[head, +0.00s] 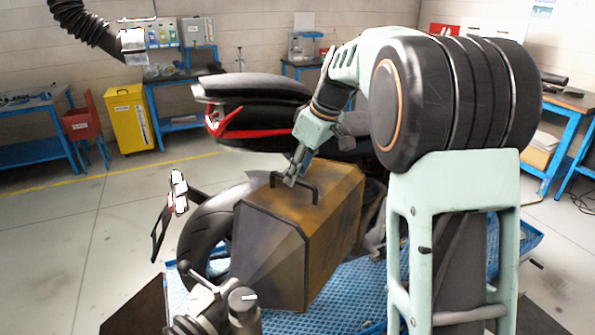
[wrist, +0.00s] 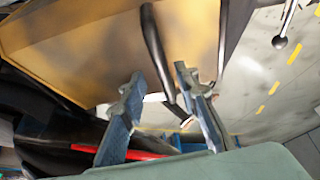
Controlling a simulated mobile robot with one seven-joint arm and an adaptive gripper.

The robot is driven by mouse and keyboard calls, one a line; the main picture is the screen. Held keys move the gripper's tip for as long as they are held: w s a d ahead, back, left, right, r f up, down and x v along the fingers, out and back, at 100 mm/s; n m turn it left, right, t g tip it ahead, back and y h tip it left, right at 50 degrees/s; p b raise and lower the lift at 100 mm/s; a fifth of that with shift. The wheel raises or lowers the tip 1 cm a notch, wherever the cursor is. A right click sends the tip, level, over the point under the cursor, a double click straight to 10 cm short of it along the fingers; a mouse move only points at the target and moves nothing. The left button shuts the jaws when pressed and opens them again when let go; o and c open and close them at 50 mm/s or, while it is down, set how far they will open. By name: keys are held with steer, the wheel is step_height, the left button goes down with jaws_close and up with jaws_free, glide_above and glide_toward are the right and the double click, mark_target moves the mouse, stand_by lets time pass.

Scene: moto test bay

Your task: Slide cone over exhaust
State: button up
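The cone appears to be the large brown-yellow boxy hood (head: 335,220) with a tapered dark front, beside the motorcycle's rear wheel (head: 200,235). A black bar handle (head: 315,191) is on its top. My gripper (head: 293,178) is at the handle's left end. In the wrist view, my gripper (wrist: 160,80) is open, its two fingers apart, with the handle (wrist: 157,50) lying between or just beyond the tips. I cannot tell whether either finger touches it. The cone's yellowish surface (wrist: 85,35) fills the upper left there. The exhaust is not clearly visible; the cone may hide it.
The motorcycle tail (head: 250,110) is behind the cone. A blue grid platform (head: 350,290) lies underneath. A black hose (head: 85,25) with a metal end hangs at upper left. A yellow cabinet (head: 130,118) and blue benches line the back wall. The floor at left is clear.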

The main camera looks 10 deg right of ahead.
steer(key=v, duration=1.2)
